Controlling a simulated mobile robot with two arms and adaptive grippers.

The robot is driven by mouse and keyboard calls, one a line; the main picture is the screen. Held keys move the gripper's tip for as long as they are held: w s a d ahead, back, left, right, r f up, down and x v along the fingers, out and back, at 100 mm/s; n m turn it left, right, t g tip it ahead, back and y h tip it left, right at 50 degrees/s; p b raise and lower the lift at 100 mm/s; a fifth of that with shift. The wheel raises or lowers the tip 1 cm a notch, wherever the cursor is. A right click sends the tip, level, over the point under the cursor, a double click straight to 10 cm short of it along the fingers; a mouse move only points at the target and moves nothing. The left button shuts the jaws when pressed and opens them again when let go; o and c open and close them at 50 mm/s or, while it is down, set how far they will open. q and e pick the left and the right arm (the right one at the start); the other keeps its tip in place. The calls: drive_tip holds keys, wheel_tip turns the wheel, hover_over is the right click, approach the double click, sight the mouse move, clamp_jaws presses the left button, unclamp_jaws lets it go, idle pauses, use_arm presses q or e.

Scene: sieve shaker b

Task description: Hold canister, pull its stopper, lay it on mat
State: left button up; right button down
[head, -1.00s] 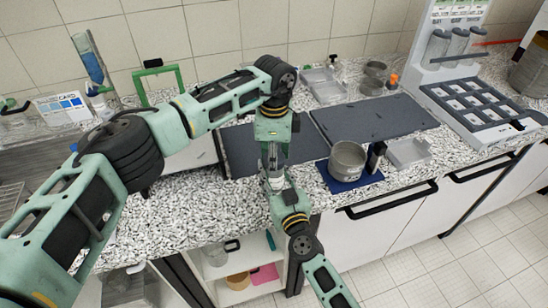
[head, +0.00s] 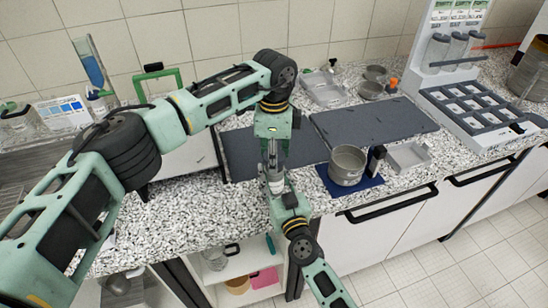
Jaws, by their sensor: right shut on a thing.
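My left gripper (head: 273,160) points straight down at the middle of the view. Its fingers are close to the top of a small pale canister (head: 276,185), and whether they grip its stopper is too small to tell. My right gripper (head: 279,188) comes from below and is shut on the canister, holding it roughly upright. The stopper cannot be made out. A dark grey mat (head: 240,148) lies behind the grippers on the counter. A second dark mat (head: 375,120) lies to its right, and a small blue mat (head: 372,184) lies nearer the front.
A round metal sieve pan (head: 347,166) and a dark upright block (head: 376,160) stand on the blue mat. A metal tray (head: 410,156) lies right of them. A rack (head: 470,105) stands at the right. The speckled counter (head: 180,215) is clear at front left.

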drive_tip(key=shift+r, duration=0.1)
use_arm(q)
drive_tip(key=shift+r, duration=2.05)
use_arm(e)
drive_tip(key=c, duration=1)
unclamp_jaws()
